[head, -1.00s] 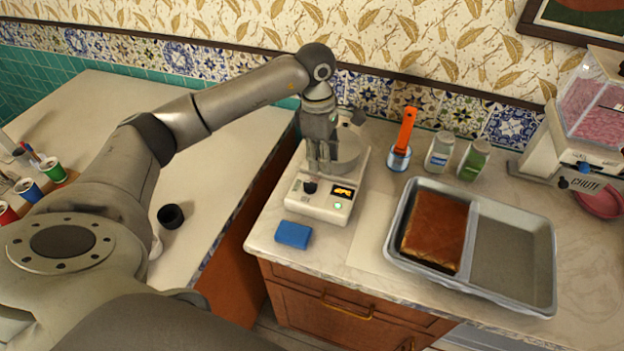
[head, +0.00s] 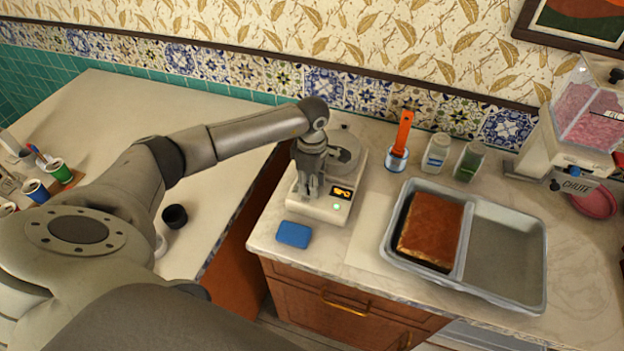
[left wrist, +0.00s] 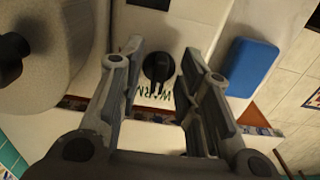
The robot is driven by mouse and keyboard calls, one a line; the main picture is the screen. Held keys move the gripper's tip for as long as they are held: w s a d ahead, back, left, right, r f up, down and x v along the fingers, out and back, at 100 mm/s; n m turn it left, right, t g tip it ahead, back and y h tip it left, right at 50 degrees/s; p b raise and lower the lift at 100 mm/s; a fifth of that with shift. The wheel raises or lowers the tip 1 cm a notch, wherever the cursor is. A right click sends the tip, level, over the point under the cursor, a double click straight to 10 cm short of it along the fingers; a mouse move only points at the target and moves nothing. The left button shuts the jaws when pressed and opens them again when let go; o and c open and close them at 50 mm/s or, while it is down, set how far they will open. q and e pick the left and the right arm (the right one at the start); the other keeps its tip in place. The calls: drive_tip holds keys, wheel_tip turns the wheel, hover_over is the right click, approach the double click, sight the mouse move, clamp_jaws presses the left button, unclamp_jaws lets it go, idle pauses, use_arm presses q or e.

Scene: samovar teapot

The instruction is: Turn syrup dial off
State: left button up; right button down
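The syrup dial (left wrist: 158,68) is a black round knob on the front of the white warmer (head: 314,207). My left gripper (head: 310,193) is over the warmer's front left and hides the dial in the head view. In the left wrist view the left gripper (left wrist: 161,48) is open, one finger on each side of the dial, with visible gaps. A grey pot (head: 345,153) sits on the warmer. My right gripper is out of view.
A blue sponge-like block (head: 293,234) lies in front of the warmer. An orange-handled tool stands in a small cup (head: 397,160), near two jars (head: 437,154). A metal tray (head: 507,250) with a brown slab lies to the right. A dark cup (head: 174,216) stands on the left counter.

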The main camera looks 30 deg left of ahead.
use_arm(q)
clamp_jaws()
idle(0.4)
drive_tip(key=n+b, duration=0.2)
drive_tip(key=n, duration=0.1)
drive_tip(key=shift+w+f+n, duration=0.15)
drive_tip(key=shift+n, duration=0.15)
drive_tip(key=n+b, duration=0.2)
drive_tip(key=n, duration=0.1)
drive_tip(key=shift+a+n, duration=0.1)
drive_tip(key=shift+n, duration=0.2)
drive_tip(key=n+b, duration=0.2)
drive_tip(key=n, duration=0.3)
drive_tip(key=shift+w+a, duration=0.1)
drive_tip(key=n, duration=0.3)
drive_tip(key=n+b, duration=0.1)
drive_tip(key=n, duration=0.1)
drive_tip(key=shift+a+r+n, duration=0.15)
drive_tip(key=shift+r+n, duration=0.05)
drive_tip(key=shift+n, duration=0.2)
